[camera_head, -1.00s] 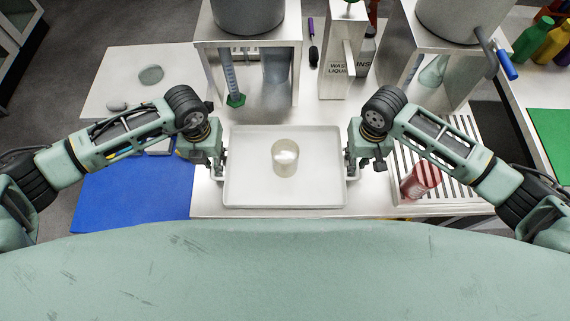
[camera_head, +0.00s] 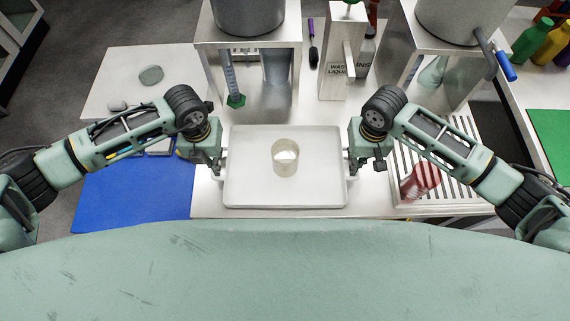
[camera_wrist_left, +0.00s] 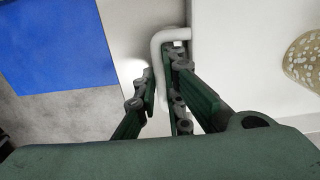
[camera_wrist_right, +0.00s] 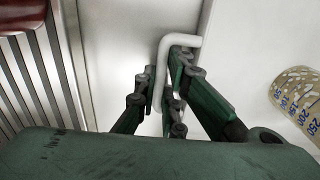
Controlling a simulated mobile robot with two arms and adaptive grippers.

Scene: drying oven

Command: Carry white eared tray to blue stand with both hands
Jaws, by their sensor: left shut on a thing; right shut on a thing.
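The white eared tray (camera_head: 245,190) is level in front of me at the middle of the head view, with a beaker (camera_head: 286,157) of pale contents standing in it. My left gripper (camera_head: 219,165) is shut on the tray's left ear, a white bent handle (camera_wrist_left: 158,50). My right gripper (camera_head: 351,165) is shut on the right ear, which shows in the right wrist view (camera_wrist_right: 162,65). The blue stand (camera_head: 130,195) is a flat blue surface to the left of the tray. Whether the tray touches the bench cannot be told.
A slatted rack (camera_head: 455,150) with a red-capped or red vessel (camera_head: 420,180) lies right of the tray. Metal stands with large pots (camera_head: 250,15) and a waste liquid box (camera_head: 343,60) are behind. Grey stones (camera_head: 151,75) lie at the back left.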

